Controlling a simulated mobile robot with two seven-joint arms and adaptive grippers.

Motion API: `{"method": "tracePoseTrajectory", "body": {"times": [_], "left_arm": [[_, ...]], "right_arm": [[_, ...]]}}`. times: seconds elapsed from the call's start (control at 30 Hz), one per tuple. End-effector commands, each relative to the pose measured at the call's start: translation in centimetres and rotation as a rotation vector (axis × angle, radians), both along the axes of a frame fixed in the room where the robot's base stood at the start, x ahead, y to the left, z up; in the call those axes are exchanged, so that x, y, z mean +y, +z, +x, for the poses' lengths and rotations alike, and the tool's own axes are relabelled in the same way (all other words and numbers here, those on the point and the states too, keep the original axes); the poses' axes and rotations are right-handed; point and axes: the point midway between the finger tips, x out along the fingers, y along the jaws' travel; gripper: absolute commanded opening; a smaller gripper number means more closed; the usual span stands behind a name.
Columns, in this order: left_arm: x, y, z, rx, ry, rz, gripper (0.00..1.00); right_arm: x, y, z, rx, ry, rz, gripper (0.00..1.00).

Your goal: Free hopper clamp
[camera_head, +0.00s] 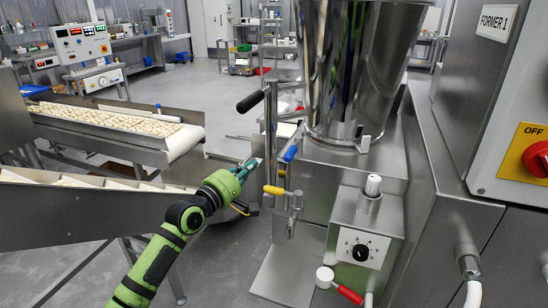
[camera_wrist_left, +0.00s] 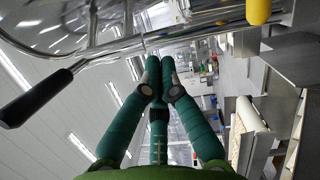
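The steel hopper (camera_head: 335,75) stands on the machine right of centre in the head view. A lever with a black grip (camera_head: 250,101) sticks out to the left from metal rods beside it; I take this as the clamp. The black grip (camera_wrist_left: 35,98) shows at the left in the left wrist view, with its metal arm crossing the upper part. My left gripper (camera_head: 248,166) is below the black grip and left of the rods, apart from both. Its green fingers (camera_wrist_left: 160,62) come together at the tips with nothing between them. My right gripper is out of view.
A blue handle (camera_head: 290,154) and a yellow handle (camera_head: 273,190) sit close to the right of my left gripper. A red-handled lever (camera_head: 349,294) is lower down. A conveyor with pasta (camera_head: 105,118) lies to the left. A control box with a red switch (camera_head: 537,158) is at right.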

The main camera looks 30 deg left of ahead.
Motion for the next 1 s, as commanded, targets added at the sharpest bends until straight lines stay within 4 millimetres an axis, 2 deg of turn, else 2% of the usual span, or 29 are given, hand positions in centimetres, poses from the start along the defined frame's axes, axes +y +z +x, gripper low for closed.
{"method": "tracePoseTrajectory", "body": {"times": [0.1,0.27,0.33,0.5,1.0], "left_arm": [[0.1,0.5,2.5,-0.003,0.002,0.001,0.0],[0.1,0.5,5.4,-0.002,0.001,0.002,0.0],[-1.5,1.0,5.5,-0.001,-0.002,-0.004,0.0],[-3.3,1.2,5.9,-0.001,-0.001,-0.002,0.0],[-3.9,1.0,6.0,0.0,0.001,0.0,0.0]], "right_arm": [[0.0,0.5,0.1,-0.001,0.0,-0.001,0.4],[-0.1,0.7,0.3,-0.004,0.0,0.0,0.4],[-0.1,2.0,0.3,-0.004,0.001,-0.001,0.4],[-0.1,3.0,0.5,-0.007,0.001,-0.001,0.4],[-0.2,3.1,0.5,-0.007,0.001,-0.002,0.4]]}}
